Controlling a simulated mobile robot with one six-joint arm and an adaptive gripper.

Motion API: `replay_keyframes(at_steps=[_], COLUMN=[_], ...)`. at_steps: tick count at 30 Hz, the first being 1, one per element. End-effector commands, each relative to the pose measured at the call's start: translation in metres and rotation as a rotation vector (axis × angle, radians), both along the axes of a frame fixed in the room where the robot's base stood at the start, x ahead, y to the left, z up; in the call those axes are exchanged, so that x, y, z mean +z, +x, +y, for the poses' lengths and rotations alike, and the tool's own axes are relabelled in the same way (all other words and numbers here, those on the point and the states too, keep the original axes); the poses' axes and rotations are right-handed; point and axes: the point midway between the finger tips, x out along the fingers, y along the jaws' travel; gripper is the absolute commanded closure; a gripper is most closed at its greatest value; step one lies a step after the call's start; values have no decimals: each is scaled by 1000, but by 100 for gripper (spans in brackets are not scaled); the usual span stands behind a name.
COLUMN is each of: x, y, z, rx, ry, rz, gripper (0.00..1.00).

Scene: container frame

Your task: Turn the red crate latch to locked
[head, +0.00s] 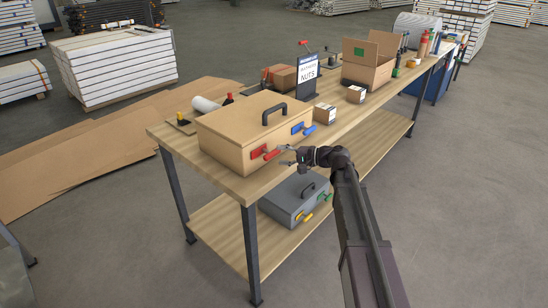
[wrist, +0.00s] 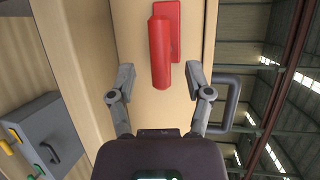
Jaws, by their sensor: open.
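The tan wooden crate (head: 238,128) stands on the workbench with a black handle on its lid. The red latch (head: 260,153) is on its front face; its lever lies roughly sideways, with the end pointing right. A blue latch (head: 303,129) is on the same face, to the right. My gripper (head: 284,155) is in front of the crate, close to the red latch's lever end. In the wrist view, the red latch (wrist: 162,55) lies between the two open fingers (wrist: 158,85), apart from both. Whether the fingers overlap the lever in depth is unclear.
A grey case (head: 292,200) with yellow and green latches sits on the lower shelf. Small boxes (head: 325,113), an open carton (head: 368,65) and a NUTS sign (head: 308,72) stand along the workbench (head: 215,178). The floor in front is clear.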

Motion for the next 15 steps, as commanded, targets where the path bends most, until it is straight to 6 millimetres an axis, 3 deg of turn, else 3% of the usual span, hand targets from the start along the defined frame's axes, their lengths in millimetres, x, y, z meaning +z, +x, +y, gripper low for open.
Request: replay_keyframes(at_steps=[6, 15], x=[-6, -7], y=[8, 10], z=[26, 38], rx=[1, 1], ry=[0, 0], rz=[-1, -1], gripper=[35, 35])
